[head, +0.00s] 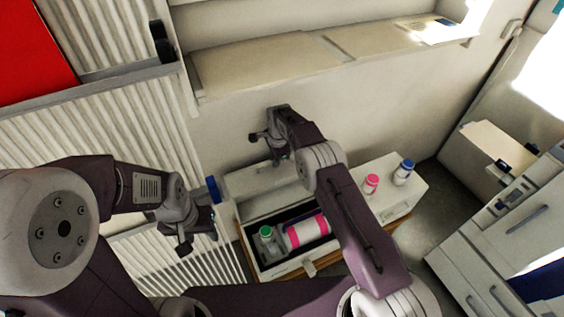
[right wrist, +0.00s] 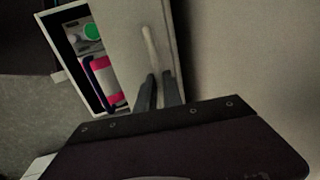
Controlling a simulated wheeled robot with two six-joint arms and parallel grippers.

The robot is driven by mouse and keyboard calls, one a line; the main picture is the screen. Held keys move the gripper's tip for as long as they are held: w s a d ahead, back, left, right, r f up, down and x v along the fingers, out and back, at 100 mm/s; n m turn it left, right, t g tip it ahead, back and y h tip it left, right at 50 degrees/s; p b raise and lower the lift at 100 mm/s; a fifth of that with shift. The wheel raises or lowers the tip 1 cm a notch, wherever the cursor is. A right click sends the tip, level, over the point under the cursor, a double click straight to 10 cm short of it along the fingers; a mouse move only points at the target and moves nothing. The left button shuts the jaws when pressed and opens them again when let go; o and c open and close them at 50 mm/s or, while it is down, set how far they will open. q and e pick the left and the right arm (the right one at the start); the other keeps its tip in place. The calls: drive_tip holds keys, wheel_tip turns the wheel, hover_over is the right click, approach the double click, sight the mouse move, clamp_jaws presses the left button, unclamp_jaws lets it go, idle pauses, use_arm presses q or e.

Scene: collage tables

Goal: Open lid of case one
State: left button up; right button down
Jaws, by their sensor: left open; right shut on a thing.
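The white case (head: 292,268) stands in the lower middle of the head view, its dark compartment uncovered in front. A green-capped bottle (head: 266,235) and a bottle with a pink label (head: 306,231) lie inside. The pale lid (head: 262,204) is behind the opening; it also shows in the right wrist view (right wrist: 122,30). My right gripper (head: 279,158) is shut on the lid's pale handle (right wrist: 150,48), at the back of the case. My right forearm hides part of the case. My left gripper (head: 200,232) is open and empty, left of the case.
A pink-capped bottle (head: 371,184) and a blue-capped bottle (head: 403,172) stand on the case's right part. A blue object (head: 213,189) is close to my left gripper. White ribbed panels (head: 100,130) are at left, a pale wall behind, and cabinets (head: 500,240) at right.

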drive_tip(key=shift+w+a+f, duration=0.1)
drive_tip(key=shift+w+f, duration=0.1)
drive_tip(key=shift+w, duration=0.05)
drive_tip(key=c, duration=1.8)
unclamp_jaws()
drive_tip(key=shift+w, duration=0.1)
drive_tip(key=shift+o, duration=0.2)
drive_tip(key=shift+r, duration=0.15)
wheel_tip(320, 180, up, 9)
drive_tip(key=s+p, duration=0.1)
drive_tip(key=shift+s+d, duration=0.3)
drive_tip(key=shift+f, duration=0.2)
